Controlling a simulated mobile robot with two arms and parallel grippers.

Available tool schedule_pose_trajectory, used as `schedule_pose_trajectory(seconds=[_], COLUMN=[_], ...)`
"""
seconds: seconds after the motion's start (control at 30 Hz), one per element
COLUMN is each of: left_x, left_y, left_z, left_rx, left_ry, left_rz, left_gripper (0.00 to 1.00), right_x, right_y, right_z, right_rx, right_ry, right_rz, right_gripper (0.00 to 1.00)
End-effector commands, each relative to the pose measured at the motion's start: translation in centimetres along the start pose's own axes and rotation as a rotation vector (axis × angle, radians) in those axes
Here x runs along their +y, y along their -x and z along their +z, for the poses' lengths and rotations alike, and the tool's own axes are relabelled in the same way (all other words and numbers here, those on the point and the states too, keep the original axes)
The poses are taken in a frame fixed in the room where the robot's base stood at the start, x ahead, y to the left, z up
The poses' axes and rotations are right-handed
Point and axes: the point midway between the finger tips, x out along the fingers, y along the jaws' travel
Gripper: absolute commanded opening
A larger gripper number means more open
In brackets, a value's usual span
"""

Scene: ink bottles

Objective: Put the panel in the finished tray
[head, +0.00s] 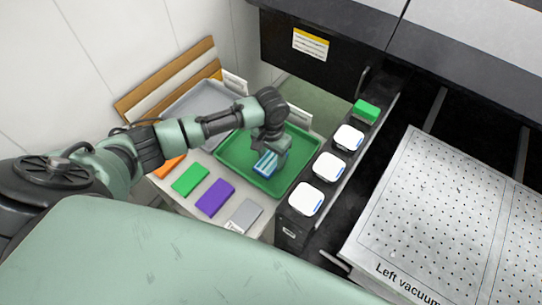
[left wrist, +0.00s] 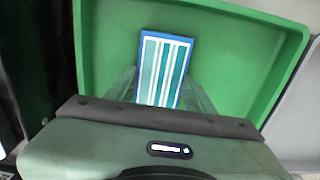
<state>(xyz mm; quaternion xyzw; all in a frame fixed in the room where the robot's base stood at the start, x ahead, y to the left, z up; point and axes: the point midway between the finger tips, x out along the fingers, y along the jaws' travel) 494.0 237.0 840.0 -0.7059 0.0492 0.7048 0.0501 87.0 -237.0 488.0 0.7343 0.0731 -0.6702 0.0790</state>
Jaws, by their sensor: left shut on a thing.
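The panel (head: 267,165) is a small blue-edged block with white and teal stripes. My left gripper (head: 270,150) is shut on it, over the green tray (head: 228,160). In the left wrist view the panel (left wrist: 164,68) shows between the fingers (left wrist: 160,88), with the green tray (left wrist: 250,60) around it. I cannot tell whether the panel touches the tray floor. No writing that names the tray as finished is readable. My right gripper is not in view.
Green, purple and grey blocks (head: 214,198) lie on the surface in front of the tray. A grey tray (head: 200,100) is behind. A dark drawer at right holds several white-topped bottles (head: 327,166) and a green block (head: 366,111). A perforated table (head: 440,215) is farther right.

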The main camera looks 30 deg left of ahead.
Motion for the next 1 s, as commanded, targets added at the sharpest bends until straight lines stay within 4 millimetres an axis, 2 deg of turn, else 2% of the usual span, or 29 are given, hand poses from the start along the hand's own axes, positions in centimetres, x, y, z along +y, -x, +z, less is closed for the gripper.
schedule_pose_trajectory(seconds=[0.03, 0.07, 0.1, 0.13, 0.43, 0.57, 0.67, 1.0], left_x=[0.0, 0.0, 0.0, 0.0, 0.0, 0.0, 0.0, 0.0], left_y=[-0.2, -0.2, -0.2, -0.2, -0.1, 0.8, 2.3, 9.4], left_z=[0.0, 0.0, 0.0, 0.0, 0.0, -0.1, -0.1, -0.1], left_rx=[-0.001, -0.001, -0.001, -0.001, 0.0, 0.002, 0.004, 0.003], left_ry=[0.0, 0.0, 0.0, 0.0, 0.0, 0.0, 0.001, -0.001], left_rz=[0.0, 0.0, 0.0, 0.0, 0.0, 0.0, 0.001, 0.0], left_gripper=[0.07, 0.59, 0.7, 0.75, 0.75, 0.75, 0.75, 0.75], right_x=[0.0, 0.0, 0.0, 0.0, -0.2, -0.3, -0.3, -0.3], right_y=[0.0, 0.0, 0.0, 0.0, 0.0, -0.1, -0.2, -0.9], right_z=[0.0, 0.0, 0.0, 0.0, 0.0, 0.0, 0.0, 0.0], right_rx=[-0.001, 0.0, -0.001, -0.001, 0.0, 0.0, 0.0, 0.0], right_ry=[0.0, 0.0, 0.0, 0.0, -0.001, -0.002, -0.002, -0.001], right_rz=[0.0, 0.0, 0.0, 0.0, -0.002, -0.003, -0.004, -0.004], right_gripper=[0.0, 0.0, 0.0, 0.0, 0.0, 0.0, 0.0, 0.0])
